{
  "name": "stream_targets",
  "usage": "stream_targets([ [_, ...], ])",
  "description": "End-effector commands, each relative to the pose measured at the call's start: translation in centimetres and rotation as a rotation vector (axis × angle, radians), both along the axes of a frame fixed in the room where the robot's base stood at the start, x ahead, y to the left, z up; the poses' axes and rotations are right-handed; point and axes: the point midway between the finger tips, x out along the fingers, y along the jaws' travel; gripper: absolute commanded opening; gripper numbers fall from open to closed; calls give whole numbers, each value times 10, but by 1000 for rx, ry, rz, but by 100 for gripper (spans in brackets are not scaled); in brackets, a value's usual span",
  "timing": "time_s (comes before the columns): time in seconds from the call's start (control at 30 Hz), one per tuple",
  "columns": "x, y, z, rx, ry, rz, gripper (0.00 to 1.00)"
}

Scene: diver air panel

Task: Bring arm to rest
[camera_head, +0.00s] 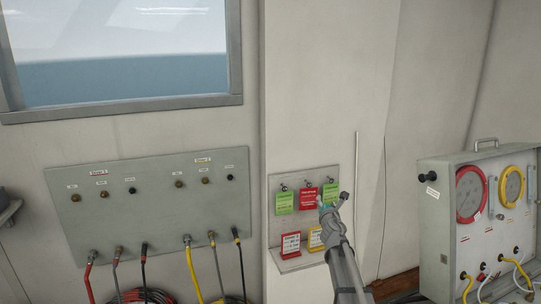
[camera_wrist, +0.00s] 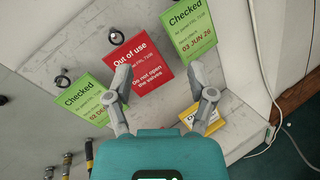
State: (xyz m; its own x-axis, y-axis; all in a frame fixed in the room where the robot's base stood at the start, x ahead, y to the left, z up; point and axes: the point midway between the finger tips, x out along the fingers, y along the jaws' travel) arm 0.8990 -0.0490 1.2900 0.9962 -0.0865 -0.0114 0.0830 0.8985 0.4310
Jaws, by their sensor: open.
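My arm reaches up from the bottom of the head view, and my gripper (camera_head: 334,204) is in front of the small tag board (camera_head: 328,176). In the wrist view my gripper (camera_wrist: 160,82) has its two grey fingers spread apart, with nothing held between them. Beyond the fingers hangs a red "Out of use" tag (camera_wrist: 138,62). A green "Checked" tag (camera_wrist: 187,32) hangs to its right and another green tag (camera_wrist: 88,98) to its left. Whether a finger touches the red tag I cannot tell.
Red (camera_head: 290,244) and yellow (camera_head: 315,238) cards stand on the board's lower ledge. A grey hose panel (camera_head: 150,215) is at the left. A gauge box (camera_head: 445,230) with red and yellow dials is at the right. Bare wall (camera_head: 390,120) lies between.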

Motion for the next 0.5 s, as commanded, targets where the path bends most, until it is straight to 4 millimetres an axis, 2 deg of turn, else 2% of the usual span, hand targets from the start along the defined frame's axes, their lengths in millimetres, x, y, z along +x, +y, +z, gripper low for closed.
stream_targets([
  [0.03, -11, -7, -9, 89, 10, -47, 71],
  [0.3, -60, -40, -57, 608, 61, -335, 71],
  [0.5, -105, -51, -102, 970, 101, -565, 71],
])
